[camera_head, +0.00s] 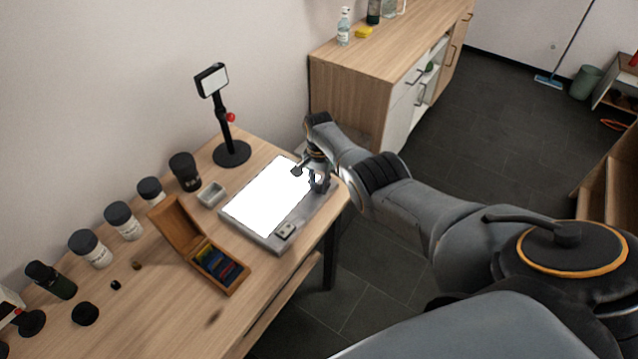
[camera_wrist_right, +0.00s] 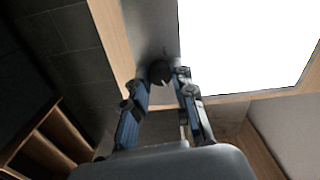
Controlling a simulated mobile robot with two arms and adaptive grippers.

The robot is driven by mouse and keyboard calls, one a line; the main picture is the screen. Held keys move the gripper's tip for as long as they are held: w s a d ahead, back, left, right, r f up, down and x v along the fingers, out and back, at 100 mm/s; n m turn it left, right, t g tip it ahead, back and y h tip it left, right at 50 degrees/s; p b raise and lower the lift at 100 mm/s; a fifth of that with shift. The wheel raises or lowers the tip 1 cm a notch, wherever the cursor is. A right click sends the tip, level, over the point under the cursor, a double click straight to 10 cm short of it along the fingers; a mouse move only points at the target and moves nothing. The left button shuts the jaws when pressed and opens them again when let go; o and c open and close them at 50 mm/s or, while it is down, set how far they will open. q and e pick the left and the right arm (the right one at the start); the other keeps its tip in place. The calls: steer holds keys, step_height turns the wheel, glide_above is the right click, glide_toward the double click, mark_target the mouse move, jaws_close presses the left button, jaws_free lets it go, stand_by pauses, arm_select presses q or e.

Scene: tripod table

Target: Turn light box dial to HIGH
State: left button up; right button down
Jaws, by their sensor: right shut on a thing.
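The light box (camera_head: 275,243) lies on the wooden table with its white panel glowing; the bright panel fills the upper right of the right wrist view (camera_wrist_right: 245,45). The dial (camera_wrist_right: 160,72) is a dark round knob on the grey margin beside the panel. My right gripper (camera_head: 318,184) reaches down over the right end of the light box. In the right wrist view its two fingers (camera_wrist_right: 162,82) are closed on the dial from both sides. The dial's marking is too small to read, and in the head view the gripper hides it. My left gripper is not in view.
A phone stand (camera_head: 231,152) stands behind the light box. An open wooden box (camera_head: 222,262), a small grey tray (camera_head: 211,194) and several dark-capped jars (camera_head: 123,221) are to the left. A small switch block (camera_head: 285,231) sits on the box's front corner. A wooden cabinet (camera_head: 350,92) stands behind.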

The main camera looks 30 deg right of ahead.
mark_target(319, 187)
stand_by(0.5)
steer(key=c, duration=1.1)
jaws_free()
step_height(319, 187, up, 12)
